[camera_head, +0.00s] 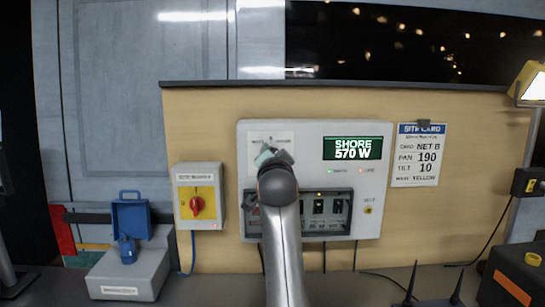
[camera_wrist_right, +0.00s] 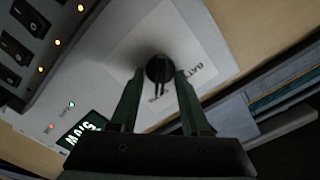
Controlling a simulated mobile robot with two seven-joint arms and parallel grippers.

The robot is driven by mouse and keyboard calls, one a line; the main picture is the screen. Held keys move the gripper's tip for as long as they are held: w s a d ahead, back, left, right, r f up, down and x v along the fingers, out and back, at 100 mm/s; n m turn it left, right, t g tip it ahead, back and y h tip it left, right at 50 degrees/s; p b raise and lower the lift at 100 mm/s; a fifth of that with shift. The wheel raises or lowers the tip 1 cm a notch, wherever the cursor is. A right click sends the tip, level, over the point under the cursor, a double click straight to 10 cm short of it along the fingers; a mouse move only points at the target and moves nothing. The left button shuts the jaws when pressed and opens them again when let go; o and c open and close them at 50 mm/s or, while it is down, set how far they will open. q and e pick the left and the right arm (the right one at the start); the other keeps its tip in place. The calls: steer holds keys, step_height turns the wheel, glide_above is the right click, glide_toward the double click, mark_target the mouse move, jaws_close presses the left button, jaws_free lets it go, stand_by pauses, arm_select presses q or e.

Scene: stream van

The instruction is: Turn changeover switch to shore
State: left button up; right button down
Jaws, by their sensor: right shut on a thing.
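The changeover switch is a round black knob (camera_wrist_right: 158,68) on a white label in the right wrist view, where "BATT" is partly readable. The label (camera_head: 257,137) sits on the upper left of a white power panel (camera_head: 311,132) in the head view; my gripper hides the knob there. My right gripper (camera_wrist_right: 159,76) has its green fingers on both sides of the knob and is shut on it. It also shows in the head view (camera_head: 266,152). The panel's display (camera_head: 352,148) reads "SHORE 570 W". My left gripper is not in view.
Left of the panel is a grey box with a red rotary knob (camera_head: 197,204) on a yellow plate. A grey box (camera_head: 130,272) and an open blue cover (camera_head: 130,214) are further left. A site card (camera_head: 418,155) hangs on the right. Antennas (camera_head: 411,285) stand on the counter.

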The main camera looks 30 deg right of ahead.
stand_by(0.3)
steer(key=shift+c, duration=1.8)
jaws_free()
steer(key=b+v, duration=0.1)
steer(key=v, duration=1.1)
steer(key=shift+s, duration=0.35)
